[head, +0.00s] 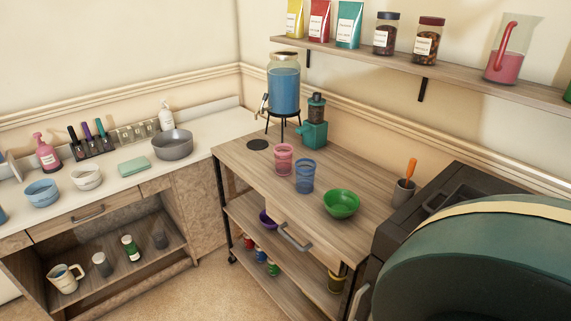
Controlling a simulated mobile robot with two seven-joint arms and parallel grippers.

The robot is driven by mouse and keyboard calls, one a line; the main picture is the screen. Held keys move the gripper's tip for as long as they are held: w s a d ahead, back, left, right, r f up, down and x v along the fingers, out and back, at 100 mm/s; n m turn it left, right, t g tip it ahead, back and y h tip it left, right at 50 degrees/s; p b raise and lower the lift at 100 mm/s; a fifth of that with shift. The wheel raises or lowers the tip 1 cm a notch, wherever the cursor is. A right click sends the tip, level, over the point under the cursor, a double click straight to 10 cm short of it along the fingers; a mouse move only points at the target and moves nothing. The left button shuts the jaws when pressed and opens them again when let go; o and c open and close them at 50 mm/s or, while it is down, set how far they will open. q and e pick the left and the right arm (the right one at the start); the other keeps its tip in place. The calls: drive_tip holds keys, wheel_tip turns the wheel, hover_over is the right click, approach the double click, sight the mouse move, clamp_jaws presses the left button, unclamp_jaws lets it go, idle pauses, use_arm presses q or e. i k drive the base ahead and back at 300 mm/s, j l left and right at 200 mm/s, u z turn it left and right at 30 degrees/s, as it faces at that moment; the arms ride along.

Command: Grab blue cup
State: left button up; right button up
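A blue translucent cup (305,177) stands upright on the wooden top of a cart (351,182), near the cart's middle. A pink cup (283,159) stands just behind and left of it. A green bowl (341,204) sits to its right and nearer the front edge. Neither of my grippers shows in the head view. No gripper is at the blue cup.
A water dispenser (284,90) and a teal grinder (315,127) stand behind the cups. A utensil holder (403,192) is at the cart's right. A large dark green rounded object (479,262) fills the lower right. A white counter (113,174) lies left.

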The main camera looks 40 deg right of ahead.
sight(306, 168)
drive_tip(key=i+j+z, duration=0.1)
drive_tip(key=i+z, duration=0.15)
drive_tip(key=i, duration=0.2)
drive_tip(key=i+j+z, duration=0.25)
drive_tip(key=i, duration=0.15)
drive_tip(key=i+j+z, duration=0.25)
drive_tip(key=i, duration=0.15)
drive_tip(key=i+z, duration=0.2)
drive_tip(key=z, duration=0.25)
drive_tip(key=i+j+z, duration=0.15)
drive_tip(key=z, duration=0.3)
drive_tip(key=i+j+z, duration=0.1)
drive_tip(key=z, duration=0.3)
drive_tip(key=i+j+z, duration=0.1)
drive_tip(key=j+z, duration=0.35)
drive_tip(key=i+j+z, duration=0.1)
drive_tip(key=z, duration=0.35)
drive_tip(key=j+z, duration=0.45)
drive_tip(key=l, duration=0.1)
